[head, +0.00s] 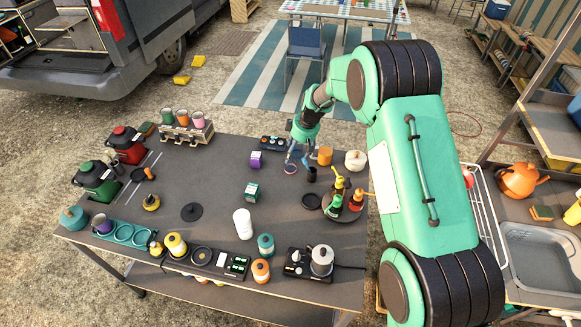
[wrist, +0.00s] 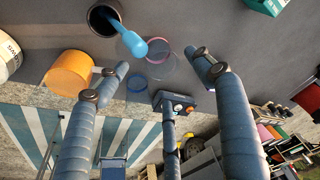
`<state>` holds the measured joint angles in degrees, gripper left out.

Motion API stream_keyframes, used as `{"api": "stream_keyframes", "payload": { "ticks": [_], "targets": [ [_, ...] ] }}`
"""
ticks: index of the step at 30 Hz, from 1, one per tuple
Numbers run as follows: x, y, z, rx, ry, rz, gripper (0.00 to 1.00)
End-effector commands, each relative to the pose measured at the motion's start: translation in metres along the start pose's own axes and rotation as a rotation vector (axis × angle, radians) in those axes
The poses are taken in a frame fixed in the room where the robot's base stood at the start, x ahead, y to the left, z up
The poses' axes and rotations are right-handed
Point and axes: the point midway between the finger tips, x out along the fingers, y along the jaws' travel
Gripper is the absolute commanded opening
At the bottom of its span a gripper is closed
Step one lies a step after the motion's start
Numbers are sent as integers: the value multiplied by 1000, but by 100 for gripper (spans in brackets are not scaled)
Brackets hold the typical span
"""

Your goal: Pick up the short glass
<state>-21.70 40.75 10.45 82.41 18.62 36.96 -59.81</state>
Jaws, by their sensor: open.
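A clear glass with a thin pinkish rim (head: 290,169) stands on the dark table near its far edge. In the wrist view its see-through outline (wrist: 158,52) lies between the fingertips, with a thin blue ring (wrist: 137,83) close by; I cannot tell whether this ring is a second glass. My gripper (head: 299,160) is open and empty and points down just above and beside the glass. In the wrist view the fingers (wrist: 159,72) are spread on both sides of it. No contact shows, and the exact height gap is unclear.
A dark cup with a blue-ended utensil (wrist: 103,20) stands close beside the glass. An orange cylinder (head: 325,155) and a white pot (head: 355,160) are to its right. A tray of bottles (head: 345,209) lies nearer.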

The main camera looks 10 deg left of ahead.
Motion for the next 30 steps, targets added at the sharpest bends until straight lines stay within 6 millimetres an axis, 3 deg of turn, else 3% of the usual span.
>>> {"api": "stream_keyframes", "payload": {
  "ticks": [6, 23, 30],
  "targets": [
    [25, 0, -1, 0, 1, 1, 68],
    [33, 0, 0, 0, 0, 0, 68],
    [54, -2, 0, 0, -1, -1, 68]
  ]
}}
